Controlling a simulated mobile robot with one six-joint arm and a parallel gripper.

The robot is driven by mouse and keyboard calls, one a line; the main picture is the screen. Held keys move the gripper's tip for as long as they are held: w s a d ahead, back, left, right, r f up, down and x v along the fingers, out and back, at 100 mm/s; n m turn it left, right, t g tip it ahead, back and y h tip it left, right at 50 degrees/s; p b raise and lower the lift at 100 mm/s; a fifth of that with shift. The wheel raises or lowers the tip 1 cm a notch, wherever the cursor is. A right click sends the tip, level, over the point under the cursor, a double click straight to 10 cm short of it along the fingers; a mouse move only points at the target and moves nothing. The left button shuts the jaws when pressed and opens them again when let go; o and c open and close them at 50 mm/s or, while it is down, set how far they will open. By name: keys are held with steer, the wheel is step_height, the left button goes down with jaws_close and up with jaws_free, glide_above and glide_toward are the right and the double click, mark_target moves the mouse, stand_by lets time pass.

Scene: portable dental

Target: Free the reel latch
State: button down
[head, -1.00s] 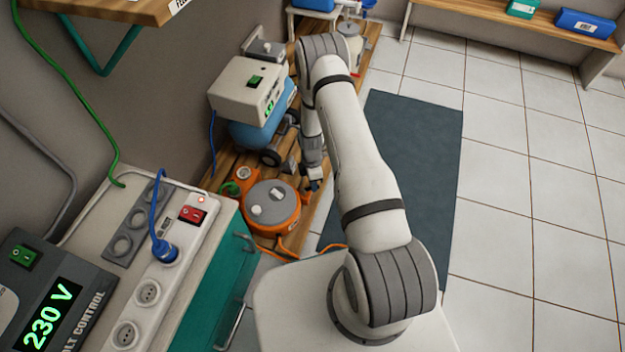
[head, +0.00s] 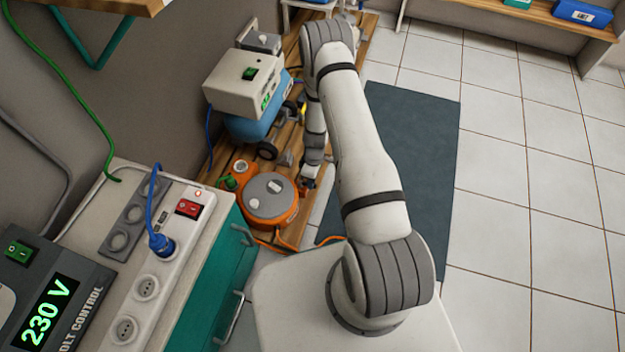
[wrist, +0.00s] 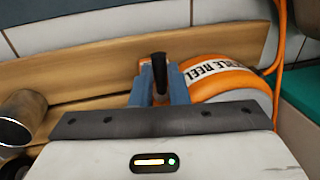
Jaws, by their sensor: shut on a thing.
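The orange cable reel (head: 288,215) with a grey top lies on the wooden boards. In the wrist view its orange rim with a white label (wrist: 215,74) shows just right of my gripper. My gripper (wrist: 161,88) has blue fingers, shut on a black upright latch lever (wrist: 159,66) at the reel's side. The lever's top stands above the fingers; its lower part is hidden by the fingers and the gripper body. In the head view my gripper (head: 305,185) is at the reel's right edge, and the lever is too small to make out.
A blue compressor (head: 245,128) with a beige control box (head: 240,88) stands beyond the reel. A teal cabinet (head: 222,262) with a power strip (head: 178,248) is near left. An orange cable (wrist: 283,35) runs by the reel. Tiled floor and a dark mat (head: 410,150) lie right.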

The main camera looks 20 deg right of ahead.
steer(key=shift+s, duration=0.3)
steer(key=c, duration=1.7)
jaws_free()
steer(key=o, duration=0.3)
steer(key=shift+w, duration=0.2)
step_height(320, 180, up, 8)
steer(key=w+p, duration=0.1)
steer(key=p, duration=0.2)
steer(key=shift+d+f, duration=0.2)
steer(key=shift+d, duration=0.25)
steer(key=shift+w, duration=0.1)
